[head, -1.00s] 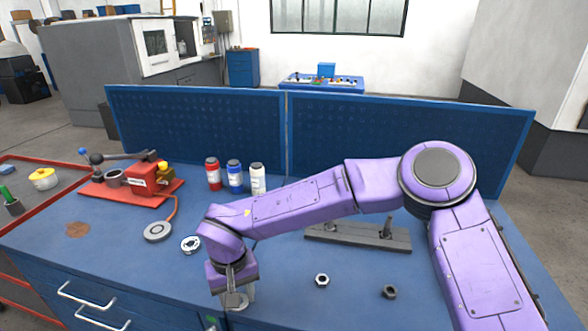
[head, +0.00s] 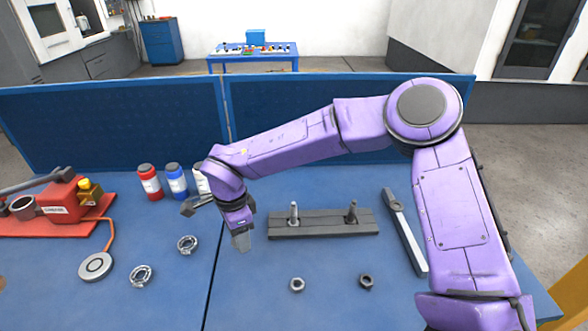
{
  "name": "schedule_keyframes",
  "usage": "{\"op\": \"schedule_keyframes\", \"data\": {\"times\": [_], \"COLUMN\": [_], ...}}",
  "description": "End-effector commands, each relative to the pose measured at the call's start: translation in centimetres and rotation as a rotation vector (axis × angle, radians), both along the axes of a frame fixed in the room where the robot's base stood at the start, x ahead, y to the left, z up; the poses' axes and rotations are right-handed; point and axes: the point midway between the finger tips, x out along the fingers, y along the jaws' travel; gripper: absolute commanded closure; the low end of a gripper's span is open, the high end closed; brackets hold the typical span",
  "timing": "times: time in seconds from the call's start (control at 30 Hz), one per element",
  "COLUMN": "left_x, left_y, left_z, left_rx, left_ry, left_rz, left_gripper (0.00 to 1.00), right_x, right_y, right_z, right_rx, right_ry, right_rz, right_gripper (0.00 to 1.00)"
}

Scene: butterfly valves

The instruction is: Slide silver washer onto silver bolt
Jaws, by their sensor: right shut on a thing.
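My right gripper (head: 242,241) points down at the left of a dark grey block (head: 325,231), a little apart from it. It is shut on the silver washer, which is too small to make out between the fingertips. The silver bolt (head: 294,213) stands upright at the block's left end, to the right of the gripper. A darker bolt (head: 351,211) stands upright at the block's right end. My left gripper is out of view.
A silver nut (head: 297,284) and a dark nut (head: 366,281) lie in front of the block. Two metal rings (head: 188,244) (head: 141,275) lie left. A long grey bar (head: 404,232) lies right. Bottles (head: 150,182) stand behind the gripper. A blue panel (head: 290,118) closes the back.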

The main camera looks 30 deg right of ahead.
Motion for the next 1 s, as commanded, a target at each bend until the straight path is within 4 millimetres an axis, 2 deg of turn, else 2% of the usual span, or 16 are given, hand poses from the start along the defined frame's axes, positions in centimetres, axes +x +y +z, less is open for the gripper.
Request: {"op": "schedule_keyframes", "data": {"times": [0.03, 0.5, 0.7, 0.83, 1.0], "left_x": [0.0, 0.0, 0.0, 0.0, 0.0], "left_y": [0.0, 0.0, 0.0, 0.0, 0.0], "left_z": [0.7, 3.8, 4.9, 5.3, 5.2], "left_rx": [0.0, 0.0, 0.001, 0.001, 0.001], "left_ry": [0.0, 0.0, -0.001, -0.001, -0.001], "left_rz": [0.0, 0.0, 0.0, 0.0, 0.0], "left_gripper": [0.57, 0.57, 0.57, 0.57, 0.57], "right_x": [0.3, 1.4, 1.3, 1.2, 1.2], "right_y": [-1.0, -10.6, -14.1, -15.6, -16.1], "right_z": [1.0, 6.3, 8.4, 9.1, 9.1], "right_rx": [0.0, 0.006, 0.008, 0.007, 0.006], "right_ry": [-0.003, -0.002, -0.001, 0.0, 0.0], "right_rz": [-0.165, -1.944, -2.63, -2.917, -3.046], "right_gripper": [0.86, 0.86, 0.86, 0.86, 0.86]}}
